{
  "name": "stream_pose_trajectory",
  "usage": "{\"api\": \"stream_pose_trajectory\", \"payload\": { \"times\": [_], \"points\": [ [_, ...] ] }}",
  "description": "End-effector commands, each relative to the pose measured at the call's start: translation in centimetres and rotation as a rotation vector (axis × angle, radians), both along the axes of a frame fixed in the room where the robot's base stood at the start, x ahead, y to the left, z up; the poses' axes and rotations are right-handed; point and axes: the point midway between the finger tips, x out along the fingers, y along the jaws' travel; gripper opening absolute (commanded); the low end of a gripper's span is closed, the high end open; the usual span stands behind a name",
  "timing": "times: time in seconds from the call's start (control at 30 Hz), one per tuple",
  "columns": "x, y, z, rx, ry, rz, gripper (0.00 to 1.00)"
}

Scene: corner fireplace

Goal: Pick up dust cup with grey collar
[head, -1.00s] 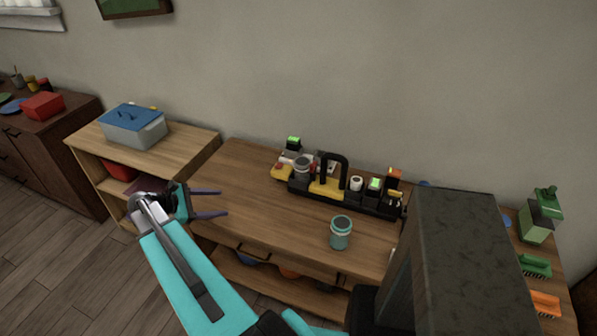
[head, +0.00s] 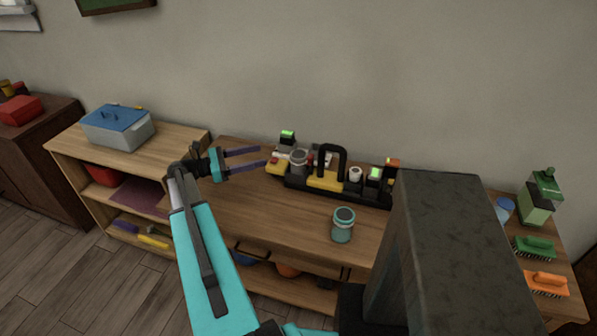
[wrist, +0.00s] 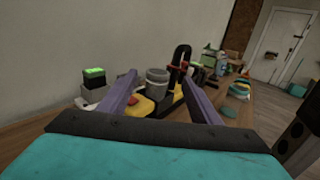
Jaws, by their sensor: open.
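A dark cup with a grey collar (head: 298,161) stands upright at the left end of the black and yellow caddy (head: 325,184) on the wooden table. In the wrist view this cup (wrist: 157,84) shows between the two purple fingers, ahead of them. My gripper (head: 263,156) is open and empty, left of the cup, with its fingers pointing right towards it. In the wrist view the gripper (wrist: 159,85) has a finger on each side of the cup's outline. I cannot tell the exact gap. A second cup, teal (head: 343,226), stands alone at the table's front.
A green-topped block (head: 288,138) stands behind the grey-collared cup. The caddy's tall black handle (head: 333,160) rises to its right. A blue-lidded box (head: 118,128) sits on the left shelf. The table's front left is clear.

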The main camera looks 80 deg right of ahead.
Motion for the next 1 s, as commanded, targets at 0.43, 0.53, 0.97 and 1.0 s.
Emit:
{"api": "stream_pose_trajectory", "payload": {
  "times": [0.43, 0.53, 0.97, 1.0],
  "points": [
    [-0.1, -0.1, -3.1, 0.000, -0.001, -0.002, 0.58],
    [-0.1, -0.1, -3.0, 0.001, -0.002, -0.002, 0.58],
    [-1.7, -0.7, -3.0, 0.000, -0.001, -0.006, 0.58],
    [-2.2, -1.0, -3.0, 0.000, -0.001, -0.005, 0.58]
  ]
}}
